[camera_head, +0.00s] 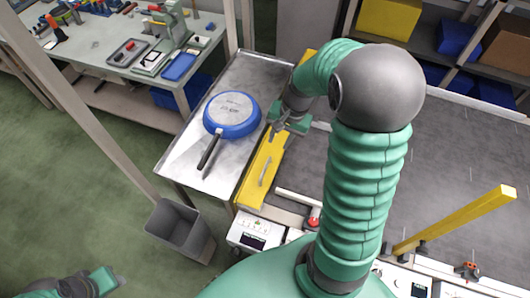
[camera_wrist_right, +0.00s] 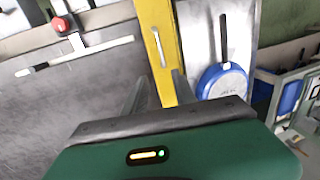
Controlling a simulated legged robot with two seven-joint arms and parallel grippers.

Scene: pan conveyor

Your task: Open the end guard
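The end guard (camera_head: 252,190) is a long yellow panel between the metal table and the dark conveyor; it also shows in the right wrist view (camera_wrist_right: 157,15). Its grey bar handle (camera_head: 265,171) is on the face, and the handle shows in the right wrist view (camera_wrist_right: 158,47). My right gripper (camera_head: 277,132) is above the guard, beyond the handle and apart from it. In the right wrist view its two fingers (camera_wrist_right: 158,92) are spread with nothing between them. My left gripper (camera_head: 112,281) is at the bottom left, far from the guard; its fingers are unclear.
A blue pan (camera_head: 232,113) lies upside down on the metal table (camera_head: 185,158), left of the guard. A grey bin (camera_head: 178,230) stands below the table. A red button (camera_head: 313,222) is near the guard's near end. A yellow bar (camera_head: 460,217) rises at the right.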

